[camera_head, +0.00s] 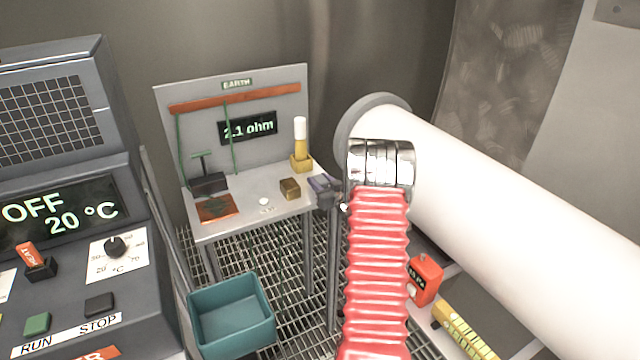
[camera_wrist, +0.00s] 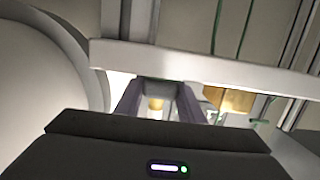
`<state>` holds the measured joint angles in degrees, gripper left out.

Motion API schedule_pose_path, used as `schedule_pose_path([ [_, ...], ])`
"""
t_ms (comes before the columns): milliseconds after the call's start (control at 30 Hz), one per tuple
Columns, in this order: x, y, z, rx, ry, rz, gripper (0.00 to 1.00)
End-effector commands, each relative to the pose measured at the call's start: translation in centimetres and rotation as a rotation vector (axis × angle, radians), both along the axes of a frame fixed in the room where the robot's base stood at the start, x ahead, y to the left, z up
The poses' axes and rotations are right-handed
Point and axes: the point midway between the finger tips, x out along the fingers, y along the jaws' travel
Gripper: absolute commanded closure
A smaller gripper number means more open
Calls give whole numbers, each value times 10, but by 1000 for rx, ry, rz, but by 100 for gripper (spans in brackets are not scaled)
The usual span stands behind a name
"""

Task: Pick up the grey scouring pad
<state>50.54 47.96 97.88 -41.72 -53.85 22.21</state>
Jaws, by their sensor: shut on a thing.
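My gripper (camera_wrist: 157,94) shows its two purple-grey fingers in the wrist view, shut on a thin grey piece, which I take to be the grey scouring pad (camera_wrist: 157,86). Only a small part of the pad shows between the fingertips. In the head view my gripper (camera_head: 326,191) is small, at the right front corner of the earth bench (camera_head: 245,219), partly behind the red ribbed hose (camera_head: 377,265). There the pad cannot be told apart from the fingers, and I cannot tell whether it touches the bench top.
A brass block (camera_head: 290,188) lies just left of my gripper; a yellow stand with a white cylinder (camera_head: 300,140) is behind it. A white pipe (camera_head: 500,190) and the hose crowd the right. A teal bin (camera_head: 232,318) stands below on the grating.

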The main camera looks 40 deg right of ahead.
Motion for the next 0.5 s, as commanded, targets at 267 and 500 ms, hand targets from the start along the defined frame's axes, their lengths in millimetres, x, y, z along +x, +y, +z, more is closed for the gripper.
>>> schedule_pose_path([
  [267, 0, 0, 35, -4, -2, 0, 87],
  [500, 0, 0, 76, -4, -3, 0, 87],
])
